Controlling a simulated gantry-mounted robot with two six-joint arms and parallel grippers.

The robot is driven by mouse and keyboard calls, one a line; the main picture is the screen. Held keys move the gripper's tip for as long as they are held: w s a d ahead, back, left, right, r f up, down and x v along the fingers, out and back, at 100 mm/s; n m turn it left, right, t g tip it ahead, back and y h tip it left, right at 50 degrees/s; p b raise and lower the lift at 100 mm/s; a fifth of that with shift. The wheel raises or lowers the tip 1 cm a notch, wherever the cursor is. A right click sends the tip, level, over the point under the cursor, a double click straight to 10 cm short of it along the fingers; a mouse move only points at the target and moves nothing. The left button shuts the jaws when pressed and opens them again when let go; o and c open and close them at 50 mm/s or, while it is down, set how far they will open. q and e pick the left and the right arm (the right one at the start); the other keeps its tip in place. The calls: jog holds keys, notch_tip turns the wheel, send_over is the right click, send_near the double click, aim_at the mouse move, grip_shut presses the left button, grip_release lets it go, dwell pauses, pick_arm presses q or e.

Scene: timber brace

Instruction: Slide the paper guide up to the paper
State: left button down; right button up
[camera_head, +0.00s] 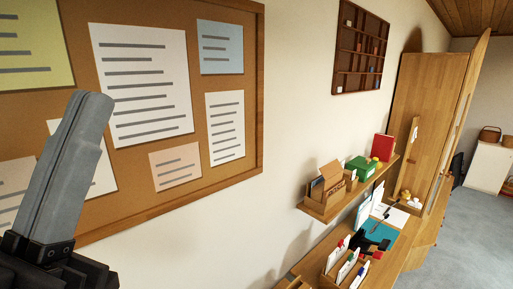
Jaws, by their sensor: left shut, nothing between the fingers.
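My left gripper (92,112) stands large and near at the left edge, pointing up in front of the cork board. Its grey fingers are together and hold nothing. It is well apart from the desk items. A black device (378,243) lies on the desk at the lower right, near a blue sheet or mat (372,229). White paper (394,214) lies behind it. These are small and far off, and I cannot make out a paper guide or tell its distance from the paper. My right gripper is not in view.
A wooden-framed cork board (200,188) with pinned sheets hangs at the left. A wall shelf (328,207) holds boxes and a red book (383,148) above the desk (408,237). A tall wooden cabinet (425,90) stands behind.

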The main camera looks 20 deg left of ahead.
pick_arm(q)
jog(key=w+f+n, duration=0.1)
jog(key=w+f+n+g+y, duration=0.1)
jog(key=shift+w+a+n, duration=0.2)
jog(key=shift+w+n, duration=0.05)
jog(key=shift+n, duration=0.15)
jog(key=shift+r, duration=0.1)
dwell(1.0)
